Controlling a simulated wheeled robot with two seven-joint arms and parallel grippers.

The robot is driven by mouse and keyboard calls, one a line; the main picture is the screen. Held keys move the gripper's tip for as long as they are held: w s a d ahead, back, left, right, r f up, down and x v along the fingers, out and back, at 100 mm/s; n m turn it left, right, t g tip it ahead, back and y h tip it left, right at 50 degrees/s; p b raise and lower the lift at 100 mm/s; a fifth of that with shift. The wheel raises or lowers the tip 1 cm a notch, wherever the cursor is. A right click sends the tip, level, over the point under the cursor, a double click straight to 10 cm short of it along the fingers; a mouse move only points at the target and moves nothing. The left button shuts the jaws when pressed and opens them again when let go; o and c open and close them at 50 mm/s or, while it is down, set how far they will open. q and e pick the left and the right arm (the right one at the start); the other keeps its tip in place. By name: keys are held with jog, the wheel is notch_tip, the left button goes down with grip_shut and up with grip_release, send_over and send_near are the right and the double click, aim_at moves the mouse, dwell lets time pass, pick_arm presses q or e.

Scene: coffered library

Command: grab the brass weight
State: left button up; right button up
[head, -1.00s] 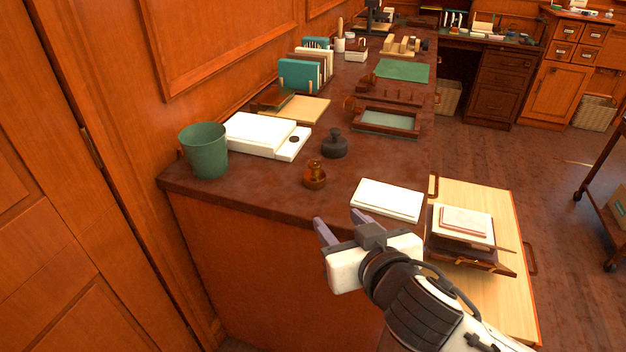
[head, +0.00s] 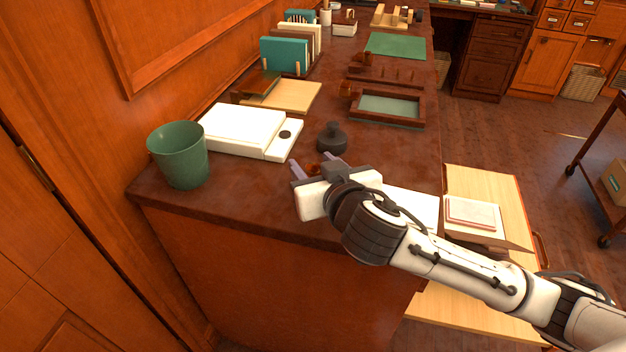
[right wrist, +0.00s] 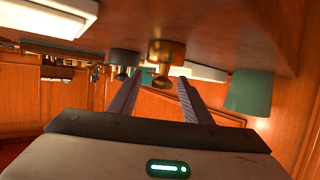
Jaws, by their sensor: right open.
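The brass weight (head: 313,169) stands on the dark desk top near its front edge, mostly hidden behind my right gripper in the head view. In the right wrist view, which appears upside down, the knobbed brass weight (right wrist: 166,52) shows more fully. My right gripper (head: 311,162) is open, low over the desk edge, its fingers pointing at the weight. In the right wrist view the weight lines up with the gap between the fingertips (right wrist: 159,78); I cannot tell whether it is between them. My left gripper is not in view.
A dark knobbed object (head: 331,139) stands just behind the weight. A green cup (head: 180,158) and a white flat device (head: 242,130) are to the left. A white pad (head: 411,205) lies to the right, partly behind my arm. A framed tray (head: 424,108) lies farther back.

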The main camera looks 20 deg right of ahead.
aim_at(310, 163)
jog(key=x, duration=0.3)
jog(key=shift+w+a, duration=0.1)
jog(key=shift+w, duration=0.15)
grip_shut()
